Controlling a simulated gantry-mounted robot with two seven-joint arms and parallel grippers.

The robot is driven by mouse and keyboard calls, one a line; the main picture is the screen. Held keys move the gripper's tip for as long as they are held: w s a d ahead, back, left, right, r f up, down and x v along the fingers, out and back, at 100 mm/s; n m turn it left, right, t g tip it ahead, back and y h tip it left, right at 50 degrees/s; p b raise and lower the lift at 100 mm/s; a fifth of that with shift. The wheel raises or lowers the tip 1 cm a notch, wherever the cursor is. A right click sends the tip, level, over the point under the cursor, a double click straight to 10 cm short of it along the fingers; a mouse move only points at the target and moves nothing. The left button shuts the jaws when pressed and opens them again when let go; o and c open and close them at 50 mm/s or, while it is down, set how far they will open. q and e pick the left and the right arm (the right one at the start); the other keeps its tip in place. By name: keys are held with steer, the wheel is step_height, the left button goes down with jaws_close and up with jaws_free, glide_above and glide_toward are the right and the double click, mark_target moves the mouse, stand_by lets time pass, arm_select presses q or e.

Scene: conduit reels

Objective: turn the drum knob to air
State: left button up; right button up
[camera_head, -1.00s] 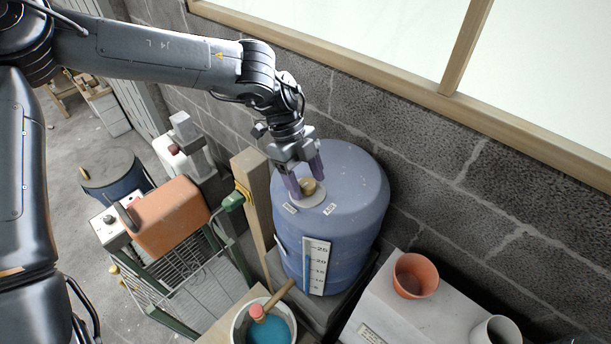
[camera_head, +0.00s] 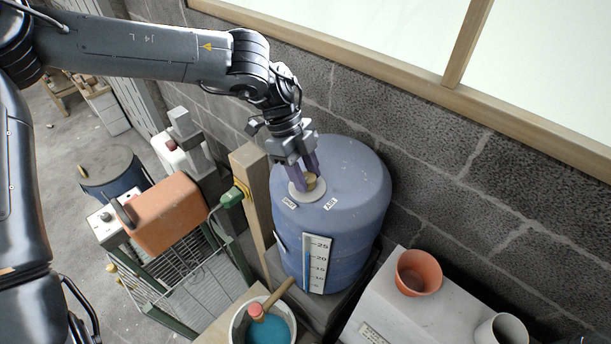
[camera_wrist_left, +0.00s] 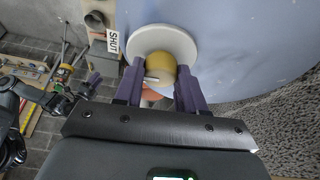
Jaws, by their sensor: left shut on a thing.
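The brass-coloured drum knob (camera_head: 313,186) sits on a pale round plate (camera_head: 303,195) on top of the blue drum (camera_head: 349,175). My left gripper (camera_head: 307,181) comes from above with its purple fingers on either side of the knob, shut on it. In the left wrist view the yellow knob (camera_wrist_left: 157,68) is between the fingertips (camera_wrist_left: 155,75), with a small white mark on its near side. An AIR label (camera_head: 330,203) lies right of the plate in the head view, and a SHUT label (camera_wrist_left: 114,42) shows in the wrist view.
A white level scale (camera_head: 317,265) is on the drum's front. A wooden post (camera_head: 254,195) and an orange box (camera_head: 165,215) stand to the left. A bucket of blue liquid (camera_head: 268,331) and an orange pot (camera_head: 418,272) are in front. The block wall (camera_head: 440,165) is close behind.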

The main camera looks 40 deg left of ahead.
arm_select(q)
steer(key=n+t+y+b, duration=0.1)
steer(key=n+b, duration=0.3)
steer(key=b, duration=0.1)
steer(key=n+t+y+b, duration=0.1)
steer(key=n+b, duration=0.4)
steer(key=b, duration=0.1)
steer(key=n+t+y+b, duration=0.1)
steer(key=n+b, duration=0.4)
steer(key=shift+s+d+f+t, duration=0.25)
steer(key=shift+s+t, duration=0.05)
steer(key=shift+t, duration=0.1)
steer(key=shift+r+n+y+b, duration=0.2)
steer(key=shift+n+y+b, duration=0.5)
steer(key=shift+n+b, duration=0.75)
steer(key=o, duration=1.1)
steer(key=shift+d, duration=0.1)
steer(key=shift+c, duration=0.2)
steer(key=shift+r, duration=0.1)
steer(key=p+v, duration=0.1)
steer(key=v, duration=0.9)
steer(key=shift+s+r, duration=0.2)
steer(key=shift+r, duration=0.1)
